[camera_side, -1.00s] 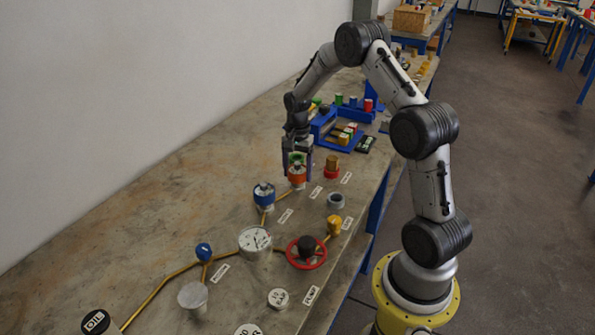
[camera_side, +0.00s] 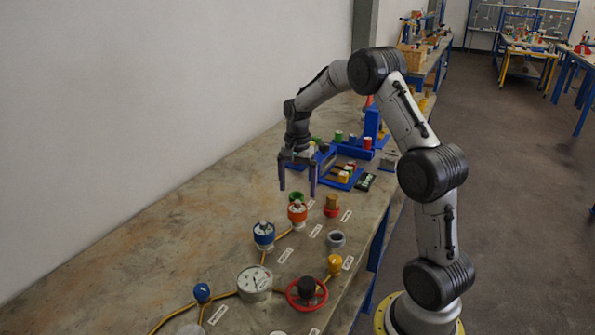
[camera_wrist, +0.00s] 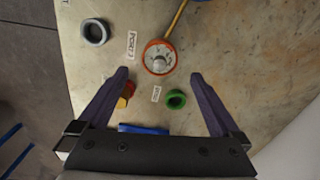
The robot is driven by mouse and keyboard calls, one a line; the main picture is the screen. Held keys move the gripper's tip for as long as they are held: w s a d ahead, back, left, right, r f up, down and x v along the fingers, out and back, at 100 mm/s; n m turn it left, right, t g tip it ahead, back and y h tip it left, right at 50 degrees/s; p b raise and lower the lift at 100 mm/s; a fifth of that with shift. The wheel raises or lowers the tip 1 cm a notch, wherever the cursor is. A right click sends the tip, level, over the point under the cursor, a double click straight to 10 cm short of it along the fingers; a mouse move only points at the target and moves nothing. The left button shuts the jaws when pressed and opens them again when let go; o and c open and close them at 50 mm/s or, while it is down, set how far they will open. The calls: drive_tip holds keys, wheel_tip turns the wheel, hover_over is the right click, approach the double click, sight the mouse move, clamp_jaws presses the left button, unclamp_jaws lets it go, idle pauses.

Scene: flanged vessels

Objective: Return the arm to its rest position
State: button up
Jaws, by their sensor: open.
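My gripper (camera_side: 297,184) is open and empty, raised above the bench with its two purple fingers pointing down. In the wrist view my gripper (camera_wrist: 161,76) spreads wide over the bench. Below it stands an orange-collared vessel (camera_side: 297,214), which also shows in the wrist view (camera_wrist: 159,57). A green ring (camera_side: 296,197) lies just behind that vessel; in the wrist view the green ring (camera_wrist: 176,99) lies on the bench between the fingers. Nothing is between the jaws at their height.
A blue-collared vessel (camera_side: 264,235), a pressure gauge (camera_side: 254,283), a red handwheel (camera_side: 307,294), a grey ring (camera_side: 336,239) and a red-based brass piece (camera_side: 332,205) stand nearby. Blue fixtures (camera_side: 352,150) are behind. The wall (camera_side: 180,90) bounds the left; the bench's left part is clear.

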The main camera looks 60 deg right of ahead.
drive_tip(key=a+r+n+t, duration=0.1)
drive_tip(key=a+r, duration=0.2)
drive_tip(key=r, duration=0.4)
drive_tip(key=a+r+n+t, duration=0.1)
drive_tip(key=a+r, duration=0.3)
drive_tip(key=r, duration=0.3)
drive_tip(key=s+a+r+n+t, duration=0.25)
drive_tip(key=s+a+r, duration=0.35)
drive_tip(key=a, duration=0.3)
drive_tip(key=s+a+n, duration=0.5)
drive_tip(key=s+a, duration=0.1)
drive_tip(key=s, duration=0.3)
drive_tip(key=s+a+f+n+t, duration=0.1)
drive_tip(key=s+f+n, duration=0.4)
drive_tip(key=s+n, duration=0.2)
drive_tip(key=shift+s+a+f, duration=0.25)
drive_tip(key=shift+s+f, duration=0.15)
drive_tip(key=shift+s, duration=0.15)
